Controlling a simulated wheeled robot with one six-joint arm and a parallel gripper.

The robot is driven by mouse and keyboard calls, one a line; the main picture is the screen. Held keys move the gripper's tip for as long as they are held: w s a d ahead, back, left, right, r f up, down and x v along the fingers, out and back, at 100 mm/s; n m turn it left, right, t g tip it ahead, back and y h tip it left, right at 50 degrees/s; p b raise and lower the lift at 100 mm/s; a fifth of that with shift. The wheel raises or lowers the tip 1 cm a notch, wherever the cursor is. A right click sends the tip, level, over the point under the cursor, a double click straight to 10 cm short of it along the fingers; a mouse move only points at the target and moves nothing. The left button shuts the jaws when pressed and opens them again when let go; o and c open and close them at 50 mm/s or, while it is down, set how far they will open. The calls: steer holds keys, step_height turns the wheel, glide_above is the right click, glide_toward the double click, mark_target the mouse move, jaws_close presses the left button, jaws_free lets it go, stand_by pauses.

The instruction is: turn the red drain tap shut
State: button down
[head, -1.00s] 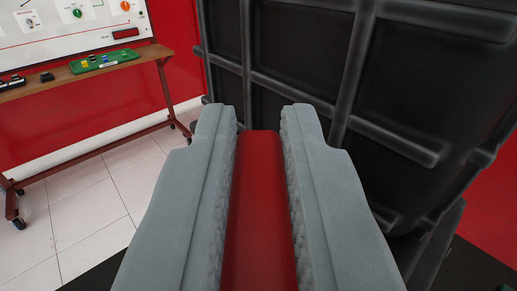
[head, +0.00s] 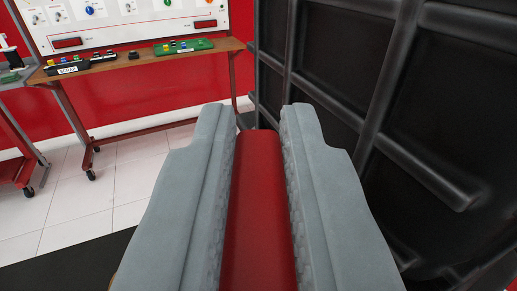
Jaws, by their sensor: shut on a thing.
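The red tap handle (head: 257,215) is a smooth red bar between the two grey fingers of my gripper (head: 258,125). The fingers are shut on it, one along each side, and it runs from the bottom edge of the head view up to near the fingertips. The tap's body and the place where the handle joins it are not visible.
A black ribbed panel (head: 335,70) stands close beyond the fingertips and to the right. At the left is a wheeled wooden bench (head: 130,68) with small coloured devices, below a white control panel (head: 130,20). White tiled floor (head: 125,180) lies open at left.

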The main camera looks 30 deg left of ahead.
steer(key=shift+r+y, duration=0.1)
steer(key=shift+y, duration=0.2)
stand_by(0.4)
steer(key=c, duration=1.4)
jaws_free()
steer(key=v, duration=1.7)
steer(key=shift+s, duration=0.15)
steer(key=shift+d+r, duration=0.15)
